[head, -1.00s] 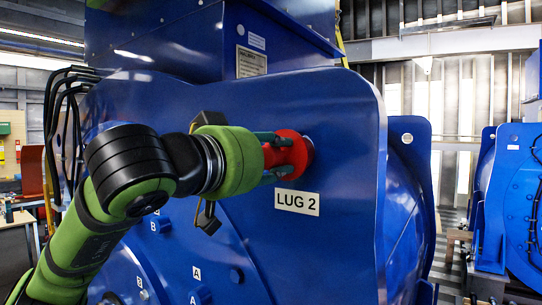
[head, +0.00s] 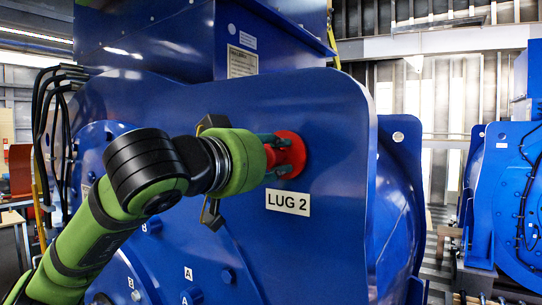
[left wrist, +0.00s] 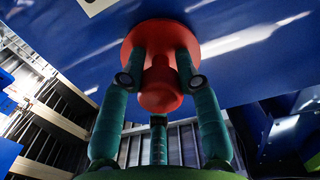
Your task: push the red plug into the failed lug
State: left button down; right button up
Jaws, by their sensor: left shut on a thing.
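The red plug (head: 294,155) is at the blue motor's side plate, just above the "LUG 2" label (head: 287,203). My left gripper (head: 279,156) is shut on the plug, its green fingers around the plug's grip. In the left wrist view the plug's knob (left wrist: 160,92) sits between the fingers, and its wide round flange is against or very close to the blue plate. The lug hole is hidden behind the flange, so I cannot tell how deep the plug sits. My right gripper is not in view.
The large blue motor (head: 200,110) fills the middle of the head view. Black cables (head: 52,110) hang at its left. Another blue motor (head: 505,195) stands at the right, with a gap between them.

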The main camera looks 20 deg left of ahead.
pick_arm(q)
jog(key=shift+w, duration=0.4)
jog(key=c, duration=0.8)
grip_release()
jog(key=shift+s, duration=0.1)
jog(key=s, duration=0.4)
jog(key=s+a, duration=0.1)
jog(key=s, duration=0.6)
jog(key=shift+s+a+r, duration=0.1)
jog(key=shift+s+a, duration=0.15)
jog(key=shift+s, duration=0.1)
